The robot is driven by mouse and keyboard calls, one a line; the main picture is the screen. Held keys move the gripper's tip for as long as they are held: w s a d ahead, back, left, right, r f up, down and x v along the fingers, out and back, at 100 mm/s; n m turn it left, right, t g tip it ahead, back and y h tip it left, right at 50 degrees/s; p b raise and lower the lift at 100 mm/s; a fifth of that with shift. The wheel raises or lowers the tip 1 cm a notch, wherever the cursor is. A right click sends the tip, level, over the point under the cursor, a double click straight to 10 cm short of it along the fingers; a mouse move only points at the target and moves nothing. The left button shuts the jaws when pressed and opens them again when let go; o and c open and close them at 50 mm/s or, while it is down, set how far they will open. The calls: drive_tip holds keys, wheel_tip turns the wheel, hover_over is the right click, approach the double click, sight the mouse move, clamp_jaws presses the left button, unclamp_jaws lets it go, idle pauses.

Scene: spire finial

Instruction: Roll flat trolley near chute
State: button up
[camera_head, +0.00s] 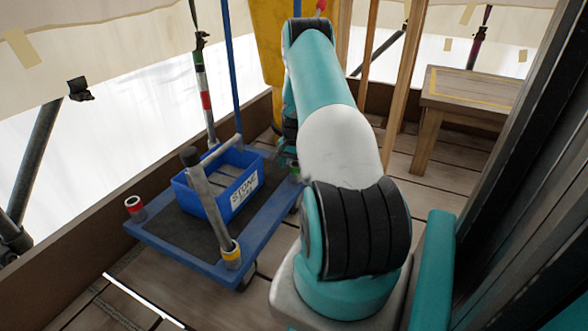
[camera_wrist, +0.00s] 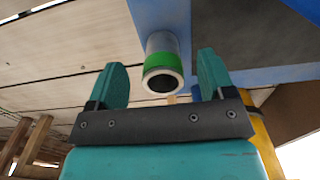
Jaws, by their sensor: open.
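The flat trolley (camera_head: 262,228) is a low blue platform with a dark top, left of my arm in the head view. Its corner stubs carry colour bands: red (camera_head: 135,206) at the left, yellow (camera_head: 231,252) at the front. A grey tube (camera_head: 208,198) with a black end rises from the yellow-banded corner. In the wrist view a green-banded pipe stub (camera_wrist: 162,62) projects from the blue trolley frame (camera_wrist: 215,25). My gripper (camera_wrist: 163,60) is open, its teal fingers on either side of the stub with gaps showing. In the head view my arm mostly hides it.
A blue bin (camera_head: 222,182) labelled "STONE" sits on the trolley. A yellow upright shape (camera_head: 268,42) stands behind it; I cannot tell if it is the chute. A wooden table (camera_head: 470,95) is at the right. Dark uprights crowd the right edge; a low board edges the plank floor.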

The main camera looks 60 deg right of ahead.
wheel_tip(320, 180, up, 13)
drive_tip(key=p, duration=0.5)
drive_tip(key=shift+r+p, duration=0.15)
drive_tip(key=shift+p, duration=0.15)
